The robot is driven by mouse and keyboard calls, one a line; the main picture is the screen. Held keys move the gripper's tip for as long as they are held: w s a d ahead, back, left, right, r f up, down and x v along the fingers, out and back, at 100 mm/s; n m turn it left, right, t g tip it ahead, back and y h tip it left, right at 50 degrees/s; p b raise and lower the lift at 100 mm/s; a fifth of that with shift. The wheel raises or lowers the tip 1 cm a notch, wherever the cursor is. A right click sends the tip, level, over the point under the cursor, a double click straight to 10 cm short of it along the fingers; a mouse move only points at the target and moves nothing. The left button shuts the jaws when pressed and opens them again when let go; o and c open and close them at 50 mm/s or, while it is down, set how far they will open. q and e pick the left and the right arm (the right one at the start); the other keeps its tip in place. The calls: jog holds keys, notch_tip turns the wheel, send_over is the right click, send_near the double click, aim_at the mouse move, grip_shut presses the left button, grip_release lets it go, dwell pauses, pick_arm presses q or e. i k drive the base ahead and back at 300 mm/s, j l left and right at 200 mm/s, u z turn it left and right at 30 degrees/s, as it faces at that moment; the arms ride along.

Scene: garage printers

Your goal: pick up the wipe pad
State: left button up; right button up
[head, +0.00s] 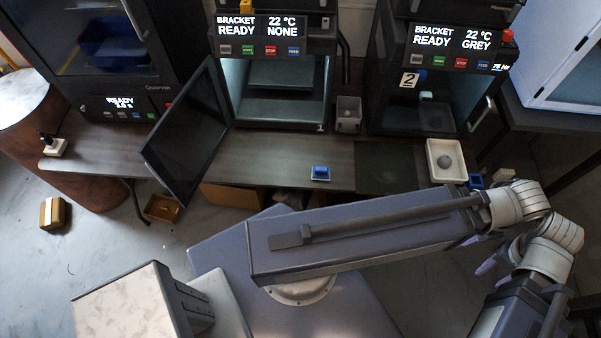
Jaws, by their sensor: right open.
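A small blue block with a pale lower edge (320,173), which looks like the wipe pad, lies on the dark bench near its front edge, in front of the open middle printer. Nothing touches it. My right arm crosses the lower right of the head view and folds back at the right. The purple fingertips of my right gripper (486,264) show partly behind the arm, below the bench's front edge. The gripper is open and well to the right of and below the blue block. My left gripper is not in view.
The middle printer's dark door (188,135) stands open over the bench, left of the blue block. A white tray (446,174) holds a grey round thing. A grey bin (348,114) stands between the printers. A small blue container (476,181) sits at the right. Bench around the block is clear.

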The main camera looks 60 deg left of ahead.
aim_at(318, 173)
jog(key=u, duration=1.9)
